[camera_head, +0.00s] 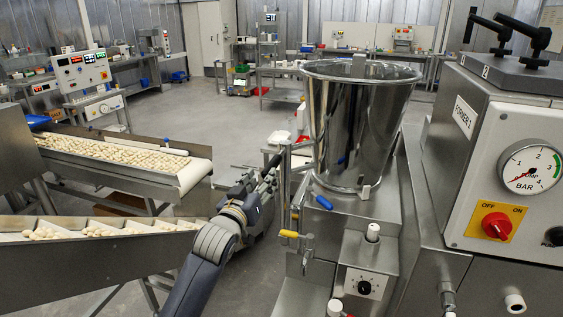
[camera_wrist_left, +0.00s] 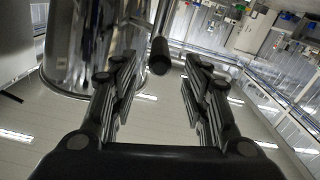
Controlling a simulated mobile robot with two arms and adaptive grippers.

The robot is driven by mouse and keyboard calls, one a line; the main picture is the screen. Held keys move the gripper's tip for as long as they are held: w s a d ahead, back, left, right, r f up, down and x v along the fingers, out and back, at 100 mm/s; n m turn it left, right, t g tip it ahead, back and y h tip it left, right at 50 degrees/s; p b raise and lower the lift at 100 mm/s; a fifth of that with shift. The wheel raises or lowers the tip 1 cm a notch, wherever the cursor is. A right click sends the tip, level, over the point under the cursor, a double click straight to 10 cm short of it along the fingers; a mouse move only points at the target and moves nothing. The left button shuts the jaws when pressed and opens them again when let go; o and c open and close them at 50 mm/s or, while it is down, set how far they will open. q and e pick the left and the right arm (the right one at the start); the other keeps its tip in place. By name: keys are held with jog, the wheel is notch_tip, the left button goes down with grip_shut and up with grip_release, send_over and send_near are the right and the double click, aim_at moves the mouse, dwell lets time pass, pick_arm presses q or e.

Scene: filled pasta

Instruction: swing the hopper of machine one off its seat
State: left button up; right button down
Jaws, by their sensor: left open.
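A dark handle grip (camera_wrist_left: 159,57) on a thin rod sits between and just beyond the fingertips. My left gripper (camera_head: 268,175) is left of the hopper, beside the upright rods at its side. In the left wrist view its fingers (camera_wrist_left: 158,85) stand apart with the grip between them, not closed on it. My right gripper is not seen.
A blue-handled lever (camera_head: 323,202) and a yellow-handled lever (camera_head: 289,234) stick out below the hopper, close to my arm. A pressure gauge (camera_head: 531,169) and red switch (camera_head: 496,225) are at right. Conveyors with pasta (camera_head: 110,152) are at left. Open floor (camera_head: 240,125) lies behind.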

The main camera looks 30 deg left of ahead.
aim_at(264, 175)
pick_arm(q)
jog(key=p+x, duration=0.1)
jog(key=x, duration=0.2)
jog(key=shift+a+r, duration=0.1)
jog(key=p+x, duration=0.2)
jog(key=x, duration=0.3)
jog(key=shift+w, duration=1.25)
jog(key=shift+a, duration=0.1)
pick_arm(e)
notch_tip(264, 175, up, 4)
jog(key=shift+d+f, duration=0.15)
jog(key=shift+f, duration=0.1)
pick_arm(q)
grip_shut()
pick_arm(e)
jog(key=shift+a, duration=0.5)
